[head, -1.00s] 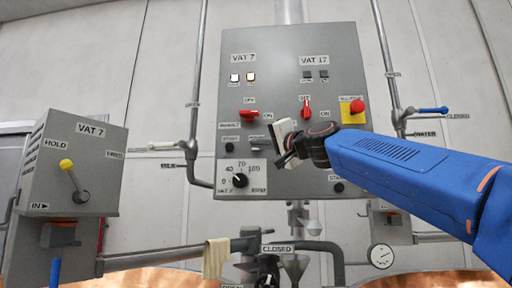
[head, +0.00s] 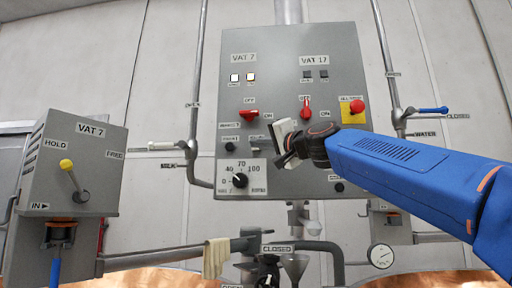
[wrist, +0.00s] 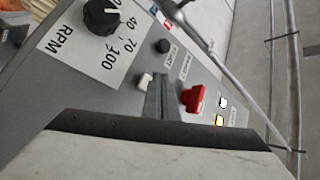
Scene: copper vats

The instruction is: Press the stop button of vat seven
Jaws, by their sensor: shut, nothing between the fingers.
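The grey control panel (head: 345,65) fills the middle of the head view. Its left half is labelled VAT 7 (head: 243,58), its right half VAT 17. On the VAT 7 side are two lit lamps, a red switch (head: 250,115) and a black button (head: 230,147). In the wrist view the black button (wrist: 163,46) and a pale button (wrist: 145,80) sit between the RPM dial (wrist: 102,15) and the red switch (wrist: 194,98). Their small labels are unreadable, so I cannot tell which is stop. My gripper (head: 281,160) is shut and empty, before the panel. Its dark fingers (wrist: 161,97) overlap the panel beside the pale button; contact is unclear.
A red mushroom button on a yellow plate (head: 354,109) is at the panel's right, above my arm. A VAT 7 box with a yellow-knobbed lever (head: 67,165) stands at left. Pipes (head: 190,165) run beside the panel. A cloth (head: 216,258) hangs below.

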